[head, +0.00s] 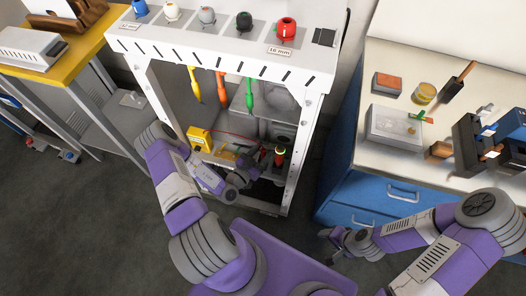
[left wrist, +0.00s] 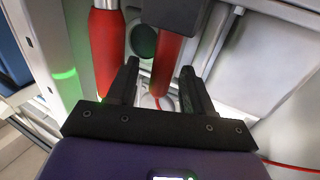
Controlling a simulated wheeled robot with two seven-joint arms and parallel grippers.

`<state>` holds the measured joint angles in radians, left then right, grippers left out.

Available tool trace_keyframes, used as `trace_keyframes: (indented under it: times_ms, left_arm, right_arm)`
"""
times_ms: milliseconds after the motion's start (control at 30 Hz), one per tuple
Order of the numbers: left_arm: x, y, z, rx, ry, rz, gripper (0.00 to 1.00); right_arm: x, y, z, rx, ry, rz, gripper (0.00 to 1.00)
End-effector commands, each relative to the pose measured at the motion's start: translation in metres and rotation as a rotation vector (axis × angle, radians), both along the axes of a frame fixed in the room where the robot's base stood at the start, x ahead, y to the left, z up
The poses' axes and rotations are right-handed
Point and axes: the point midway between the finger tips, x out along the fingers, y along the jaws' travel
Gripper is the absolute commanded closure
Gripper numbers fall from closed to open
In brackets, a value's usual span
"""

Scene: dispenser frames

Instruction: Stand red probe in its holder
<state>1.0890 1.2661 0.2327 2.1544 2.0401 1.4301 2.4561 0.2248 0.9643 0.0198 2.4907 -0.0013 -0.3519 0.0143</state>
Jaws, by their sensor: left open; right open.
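In the head view, a red holder-like piece (head: 286,29) sits on the white frame's top (head: 215,40), above a "16 mm" label. Low inside the frame stands a dark piece with a red top (head: 280,151). In the left wrist view, a red cylinder (left wrist: 104,50) stands left of the fingers, and a thinner red rod (left wrist: 166,65) shows between them. I cannot tell which is the red probe. My left gripper (head: 241,179) is open, low inside the frame; its fingers (left wrist: 158,88) show no clear grip. My right gripper (head: 345,243) is open and empty by the blue cabinet.
Yellow (head: 195,86), orange (head: 221,86) and green (head: 250,94) probes hang under the frame's top. A yellow box (head: 199,138) and a red cable lie inside the frame. The frame's posts flank my left arm. A cluttered counter over a blue cabinet (head: 345,180) stands right.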

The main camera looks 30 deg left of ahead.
Motion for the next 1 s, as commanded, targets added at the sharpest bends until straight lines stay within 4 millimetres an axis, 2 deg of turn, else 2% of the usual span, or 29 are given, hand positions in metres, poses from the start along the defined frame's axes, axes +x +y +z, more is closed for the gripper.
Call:
trace_keyframes:
  times_ms: [200, 267, 700, 833, 1000]
  left_arm:
    - [-0.003, 0.001, 0.005, -0.001, 0.002, 0.001, 0.49]
    - [-0.011, 0.003, 0.004, 0.000, 0.004, 0.002, 0.49]
    - [-0.099, 0.016, 0.004, -0.001, 0.003, 0.003, 0.49]
    - [-0.113, 0.018, 0.004, -0.001, 0.001, 0.001, 0.49]
    - [-0.119, 0.019, 0.004, -0.001, 0.000, 0.000, 0.49]
  right_arm:
    - [0.000, 0.000, 0.004, 0.000, 0.000, 0.000, 0.46]
    - [0.000, 0.000, 0.005, 0.000, 0.000, 0.000, 0.46]
    - [0.000, 0.000, 0.016, 0.000, 0.000, 0.000, 0.46]
    - [0.000, 0.000, 0.017, 0.000, 0.000, 0.000, 0.46]
    - [0.000, 0.000, 0.018, 0.000, 0.000, 0.000, 0.46]
